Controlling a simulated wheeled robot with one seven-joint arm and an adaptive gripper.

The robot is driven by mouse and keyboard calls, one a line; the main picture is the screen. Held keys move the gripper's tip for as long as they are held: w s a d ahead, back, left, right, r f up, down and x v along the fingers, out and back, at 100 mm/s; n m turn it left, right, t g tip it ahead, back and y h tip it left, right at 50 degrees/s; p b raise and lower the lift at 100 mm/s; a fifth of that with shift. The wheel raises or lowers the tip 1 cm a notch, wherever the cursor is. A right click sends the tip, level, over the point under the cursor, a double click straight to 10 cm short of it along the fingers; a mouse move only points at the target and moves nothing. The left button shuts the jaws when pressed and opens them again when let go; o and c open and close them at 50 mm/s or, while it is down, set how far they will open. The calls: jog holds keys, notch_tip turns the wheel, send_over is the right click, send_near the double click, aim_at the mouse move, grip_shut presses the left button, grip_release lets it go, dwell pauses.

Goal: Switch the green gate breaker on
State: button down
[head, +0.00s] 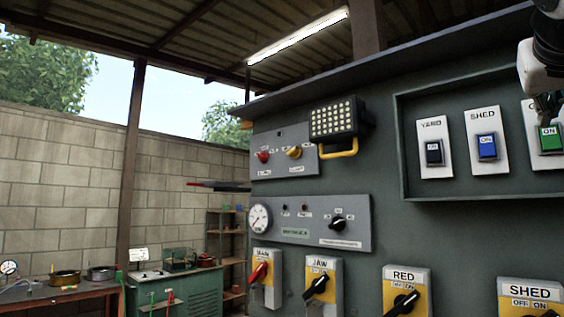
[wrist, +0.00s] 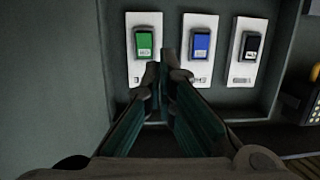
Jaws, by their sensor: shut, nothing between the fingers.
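The green breaker (head: 550,139) sits on a white plate at the right edge of the head view, in a recessed grey panel. It carries an "ON" marking, and its plate label is mostly cut off or hidden. In the wrist view the green rocker (wrist: 144,41) is at the left of a row of three. My gripper (head: 548,104) hangs just above and in front of it in the head view. In the wrist view my gripper (wrist: 161,70) is shut and empty, its tips between the green and blue plates; I cannot tell whether they touch anything.
The blue SHED breaker (head: 486,146) and black YARD breaker (head: 434,153) sit beside the green one. The panel's raised frame (head: 402,150) borders them. Rotary switches such as RED (head: 404,300) are below, and a yellow-handled lamp (head: 336,120) sticks out at left.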

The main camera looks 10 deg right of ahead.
aim_at(546, 131)
jog(key=shift+s+d+r+m+h, duration=0.25)
jog(key=shift+d+r, duration=0.15)
jog(key=shift+r, duration=0.2)
jog(key=shift+s+d+r+m+h, duration=0.15)
jog(key=shift+s+d+r+h, duration=0.15)
jog(key=shift+r, duration=0.3)
jog(key=shift+w+d, duration=0.1)
jog(key=p+x, duration=0.2)
jog(key=x, duration=1.2)
jog(key=shift+f+p, duration=0.15)
jog(key=shift+p, duration=0.25)
